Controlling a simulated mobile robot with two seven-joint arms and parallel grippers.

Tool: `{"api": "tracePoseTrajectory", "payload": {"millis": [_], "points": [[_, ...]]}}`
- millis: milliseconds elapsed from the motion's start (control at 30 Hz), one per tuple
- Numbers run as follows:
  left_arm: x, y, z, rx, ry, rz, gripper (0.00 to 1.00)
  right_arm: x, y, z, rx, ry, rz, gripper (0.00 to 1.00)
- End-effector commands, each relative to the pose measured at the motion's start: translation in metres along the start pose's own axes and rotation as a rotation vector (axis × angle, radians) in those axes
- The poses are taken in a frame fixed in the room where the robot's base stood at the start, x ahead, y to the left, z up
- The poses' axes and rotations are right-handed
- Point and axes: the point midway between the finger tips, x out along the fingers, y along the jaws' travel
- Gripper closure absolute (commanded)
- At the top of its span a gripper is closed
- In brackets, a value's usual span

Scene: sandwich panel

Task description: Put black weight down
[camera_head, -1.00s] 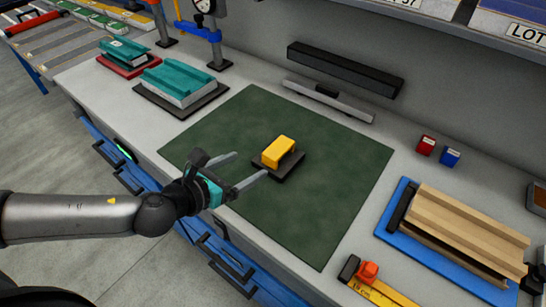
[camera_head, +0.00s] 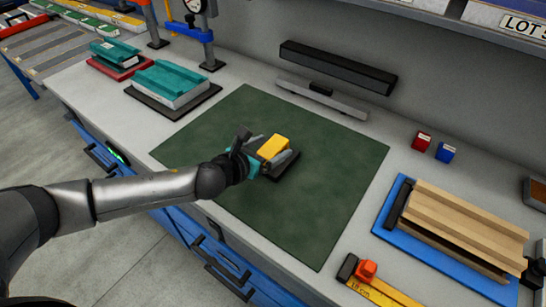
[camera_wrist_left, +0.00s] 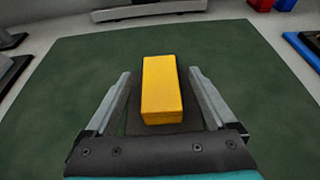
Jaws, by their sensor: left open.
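A yellow block (camera_head: 274,147) sits on a black plate-like base on the green mat (camera_head: 320,200); this may be the black weight, but I cannot be sure. The black base (camera_head: 290,169) is partly hidden by my gripper. My left gripper (camera_head: 283,158) is open at the block, low over the mat. In the left wrist view the yellow block (camera_wrist_left: 162,88) stands between the two grey fingers (camera_wrist_left: 159,74), with a gap on each side. My right gripper is not in view.
Teal parts on a black tray (camera_head: 150,105) lie at the left. Wooden strips lie on a blue tray (camera_head: 385,228) at the right. Red (camera_head: 421,141) and blue (camera_head: 445,152) cubes stand behind. A yellow ruler tool (camera_head: 385,294) lies in front. The mat around the block is clear.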

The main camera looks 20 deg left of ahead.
Motion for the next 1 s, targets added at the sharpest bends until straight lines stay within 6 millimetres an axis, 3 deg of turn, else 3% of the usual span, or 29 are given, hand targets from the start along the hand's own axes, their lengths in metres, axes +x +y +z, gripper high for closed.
{"api": "tracePoseTrajectory", "payload": {"millis": [133,400,1000], "points": [[0.0121,-0.0001,-0.0008,-0.001,0.001,0.000,0.10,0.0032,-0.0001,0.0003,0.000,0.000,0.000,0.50],[0.0134,-0.0001,-0.0007,-0.001,0.002,0.000,0.10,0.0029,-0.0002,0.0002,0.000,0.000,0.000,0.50],[0.0131,0.0001,-0.0007,-0.001,0.002,0.000,0.78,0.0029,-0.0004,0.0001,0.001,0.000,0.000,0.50]]}}
